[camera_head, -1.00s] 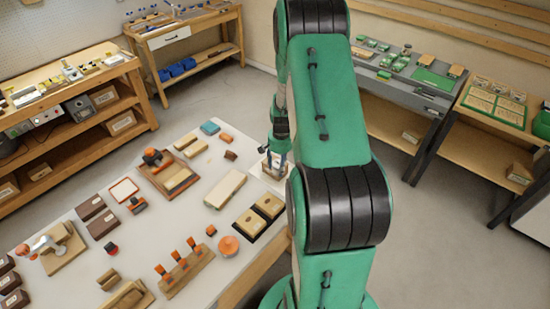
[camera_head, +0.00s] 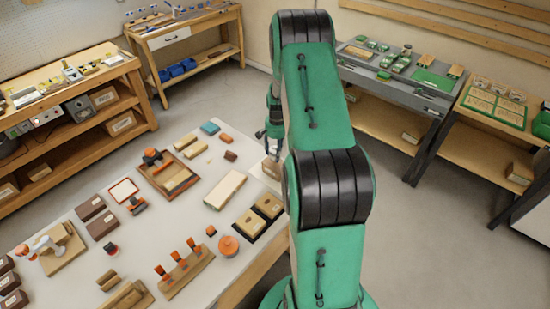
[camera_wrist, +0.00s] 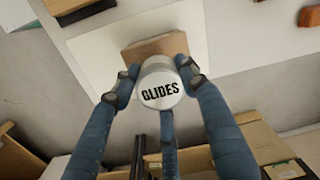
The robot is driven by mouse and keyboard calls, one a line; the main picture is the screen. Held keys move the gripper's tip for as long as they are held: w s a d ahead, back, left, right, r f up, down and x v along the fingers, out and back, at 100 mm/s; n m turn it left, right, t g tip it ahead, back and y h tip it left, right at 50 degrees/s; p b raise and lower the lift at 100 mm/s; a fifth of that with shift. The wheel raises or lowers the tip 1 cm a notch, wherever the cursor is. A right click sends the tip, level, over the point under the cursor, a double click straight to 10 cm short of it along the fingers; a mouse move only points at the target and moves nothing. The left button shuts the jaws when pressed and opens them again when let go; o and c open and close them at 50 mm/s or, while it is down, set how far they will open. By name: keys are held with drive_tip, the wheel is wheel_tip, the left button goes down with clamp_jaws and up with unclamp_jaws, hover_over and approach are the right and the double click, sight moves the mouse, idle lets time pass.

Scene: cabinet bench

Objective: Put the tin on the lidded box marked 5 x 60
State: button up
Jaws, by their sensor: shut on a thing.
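A pale round tin marked GLIDES (camera_wrist: 160,88) is held between the blue fingers of my gripper (camera_wrist: 158,80), label facing the wrist camera. Beyond it in the wrist view is a brown box (camera_wrist: 150,47) on a white surface, partly hidden by the tin. I cannot tell whether they touch. In the head view my gripper (camera_head: 270,136) is over the bench's right edge, largely behind my arm, above a brown box (camera_head: 271,167). No 5 x 60 mark is readable in any view, so I cannot tell which lidded box bears it.
The white bench (camera_head: 150,235) carries dark brown boxes (camera_head: 90,207), a long pale block (camera_head: 225,190), a wooden tray (camera_head: 170,180) and a round orange-topped thing (camera_head: 228,246). In the wrist view, a wooden block (camera_wrist: 75,8) lies at upper left. Floor opens beyond the bench edge.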

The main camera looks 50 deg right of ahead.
drive_tip(key=shift+f, duration=1.7)
drive_tip(key=shift+f, duration=0.2)
drive_tip(key=o, duration=1.2)
drive_tip(key=shift+r, duration=0.15)
drive_tip(key=r, duration=1.2)
drive_tip(key=shift+s+d, duration=0.1)
drive_tip(key=shift+s, duration=0.15)
